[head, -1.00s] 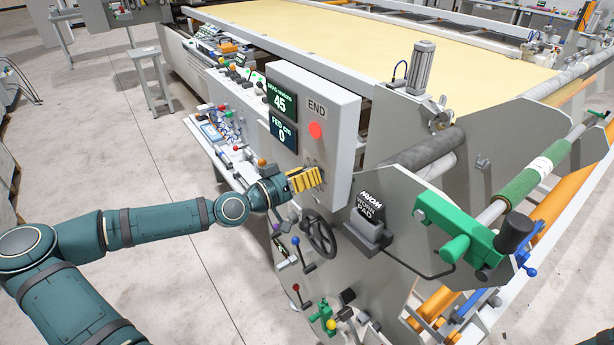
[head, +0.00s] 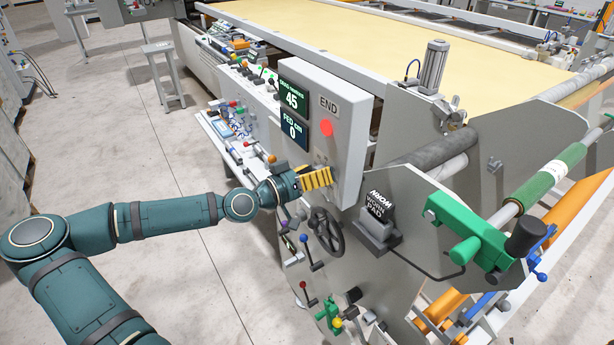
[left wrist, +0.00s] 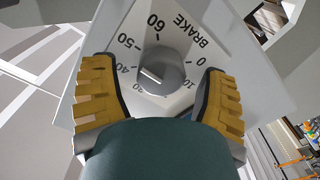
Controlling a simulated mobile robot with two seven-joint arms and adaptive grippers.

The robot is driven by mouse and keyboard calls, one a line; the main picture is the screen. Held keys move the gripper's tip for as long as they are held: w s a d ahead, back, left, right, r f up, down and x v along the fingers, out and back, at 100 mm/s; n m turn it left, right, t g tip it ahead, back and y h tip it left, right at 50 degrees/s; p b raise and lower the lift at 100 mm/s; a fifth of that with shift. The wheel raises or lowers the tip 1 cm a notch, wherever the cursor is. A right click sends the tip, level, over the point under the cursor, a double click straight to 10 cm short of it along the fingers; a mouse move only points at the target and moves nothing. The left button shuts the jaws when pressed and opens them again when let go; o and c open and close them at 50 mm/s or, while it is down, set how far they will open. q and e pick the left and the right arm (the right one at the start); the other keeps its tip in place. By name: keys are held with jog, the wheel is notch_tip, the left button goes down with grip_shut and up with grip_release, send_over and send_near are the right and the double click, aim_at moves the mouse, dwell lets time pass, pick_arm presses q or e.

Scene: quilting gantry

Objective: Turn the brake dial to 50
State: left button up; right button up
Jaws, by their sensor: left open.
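The brake dial (left wrist: 158,72) is a round grey knob on a pale panel marked BRAKE, with numbers around it from 0 to 60. Its white pointer line lies between the 40 and 50 marks. My left gripper (left wrist: 157,68) has yellow ribbed fingers, open, one on each side of the knob, with a visible gap to it on both sides. In the head view the left gripper (head: 318,177) is at the lower part of the grey control box (head: 345,120) and hides most of the dial. The upper display (head: 291,98) reads 45. My right gripper is out of view.
A lower display (head: 294,130) reads 0. A red button (head: 326,128) sits above my gripper, under the END label. A black handwheel (head: 325,232) and a blue-knobbed lever (head: 308,246) are just below. Bare floor lies left of the machine.

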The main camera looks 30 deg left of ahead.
pick_arm(q)
jog(key=v, duration=1.2)
jog(key=shift+w+d, duration=0.1)
